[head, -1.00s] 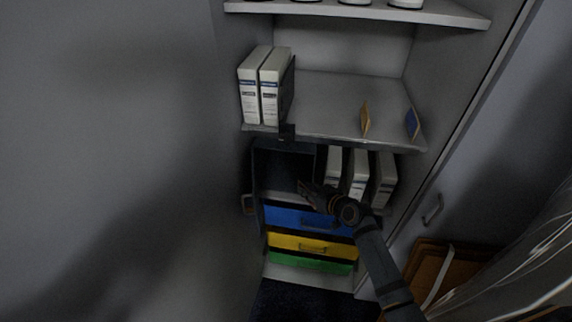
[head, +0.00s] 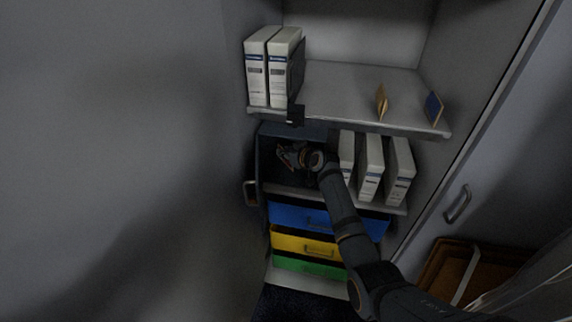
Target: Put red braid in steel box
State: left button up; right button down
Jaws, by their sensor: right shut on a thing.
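My right gripper (head: 284,156) reaches into the cabinet's middle shelf bay, at the mouth of a dark, open-fronted box (head: 266,146), which may be the steel box. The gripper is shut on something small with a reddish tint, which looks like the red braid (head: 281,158). Most of it is hidden by the fingers and the dark background, and I cannot tell whether it touches the box. My left gripper is not in the head view.
White binders (head: 371,165) stand right of my right wrist. Two more binders (head: 257,70) stand on the shelf (head: 345,90) above, whose edge overhangs my gripper. Blue (head: 290,214), yellow (head: 290,243) and green (head: 295,264) drawers are below. A cabinet door handle (head: 458,204) is at right.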

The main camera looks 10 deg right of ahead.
aim_at(286, 159)
notch_tip(286, 159, down, 4)
jog(key=b, duration=0.3)
jog(key=shift+r, duration=0.3)
jog(key=shift+s, duration=0.1)
jog(key=c, duration=1.2)
grip_release()
